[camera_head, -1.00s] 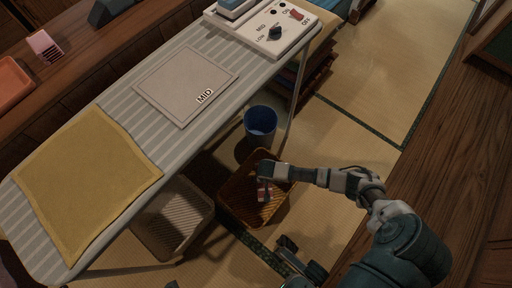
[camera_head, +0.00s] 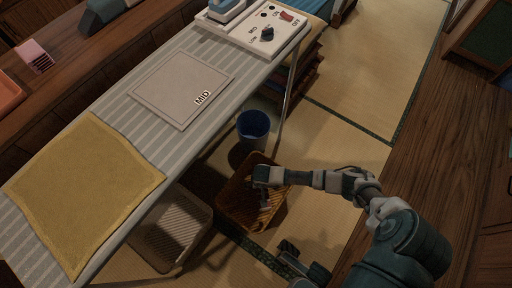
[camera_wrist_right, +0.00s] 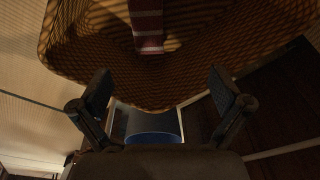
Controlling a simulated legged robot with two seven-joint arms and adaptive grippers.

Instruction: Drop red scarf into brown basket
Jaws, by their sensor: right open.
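The brown basket (camera_head: 238,207) stands on the tatami beside the ironing table. In the right wrist view the basket's woven wall (camera_wrist_right: 85,50) fills the upper part. The red scarf (camera_wrist_right: 147,28), striped with pale bands, shows inside the basket in that view, beyond and apart from my fingertips. In the head view it is mostly hidden by my gripper. My right gripper (camera_head: 265,202) points down over the basket; its two fingers (camera_wrist_right: 160,88) are spread wide with nothing between them. My left gripper is not seen.
A blue bucket (camera_head: 253,125) stands just behind the basket, and a pale basket (camera_head: 172,232) stands left of it. The striped ironing table (camera_head: 205,135) bears a yellow cloth (camera_head: 85,190) and an control panel (camera_head: 262,30). Open tatami (camera_head: 340,150) lies right of the bucket.

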